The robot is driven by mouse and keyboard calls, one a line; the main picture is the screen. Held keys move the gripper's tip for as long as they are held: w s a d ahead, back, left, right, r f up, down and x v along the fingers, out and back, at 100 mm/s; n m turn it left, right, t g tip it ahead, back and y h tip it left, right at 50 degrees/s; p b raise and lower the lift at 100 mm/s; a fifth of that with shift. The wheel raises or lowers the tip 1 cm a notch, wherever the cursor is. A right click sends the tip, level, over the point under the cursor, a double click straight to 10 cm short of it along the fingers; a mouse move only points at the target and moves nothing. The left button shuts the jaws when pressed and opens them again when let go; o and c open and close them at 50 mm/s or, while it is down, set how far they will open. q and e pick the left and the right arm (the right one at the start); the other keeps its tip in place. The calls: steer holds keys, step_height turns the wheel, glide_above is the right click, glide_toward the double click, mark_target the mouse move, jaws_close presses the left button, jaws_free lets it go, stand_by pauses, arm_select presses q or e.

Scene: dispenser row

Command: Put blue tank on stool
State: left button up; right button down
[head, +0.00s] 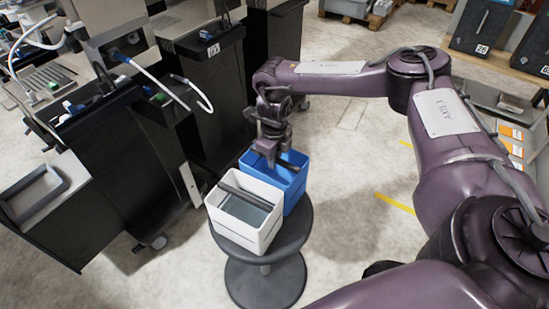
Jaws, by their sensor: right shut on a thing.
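The blue tank (292,187) is at the back of the round dark stool (298,238), behind a white tank. It looks upright; its base is hidden by the white tank, so I cannot tell whether it rests fully on the seat. My right gripper (271,160) reaches down to the blue tank's top and is shut on it, seemingly at its rim or handle. The fingertips are partly hidden by the tank. My left gripper is not in view.
The white tank (247,235) with a dark bar across its top stands on the stool's front left. Dark dispenser machines (130,150) with hoses stand close on the left. A shelf with dark boxes (482,25) is at the upper right. Open floor (345,225) lies right of the stool.

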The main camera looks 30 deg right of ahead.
steer(key=shift+f, duration=0.1)
steer(key=c, duration=1.5)
jaws_free()
steer(key=shift+o, duration=0.2)
step_height(320, 180, up, 12)
steer(key=p, duration=0.1)
